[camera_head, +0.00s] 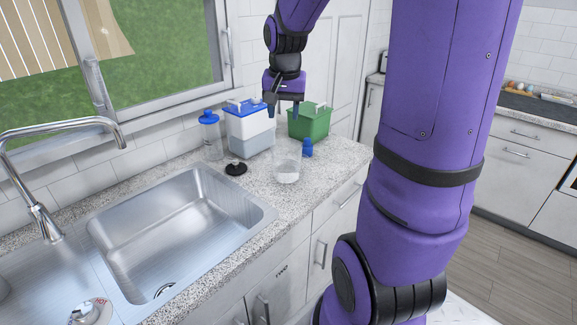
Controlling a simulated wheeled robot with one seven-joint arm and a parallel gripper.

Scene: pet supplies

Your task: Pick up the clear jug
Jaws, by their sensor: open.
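A clear, round vessel (287,171), which looks like the clear jug, stands upright on the speckled counter near its front edge. A taller clear container with a blue lid (210,136) stands further back by the wall; I cannot tell for certain which one is meant by the jug. My gripper (283,108) points down, open and with nothing visible between its fingers. It appears above the counter, behind the round vessel in the picture, overlapping the blue-lidded white box and the green bin. Whether it touches either cannot be told.
The blue-lidded white box (250,140) and green bin (310,124) stand close behind the vessel. A small blue item (307,148) and a black item (236,169) lie nearby. The sink (175,235) and faucet (45,222) are left. My purple arm blocks the right.

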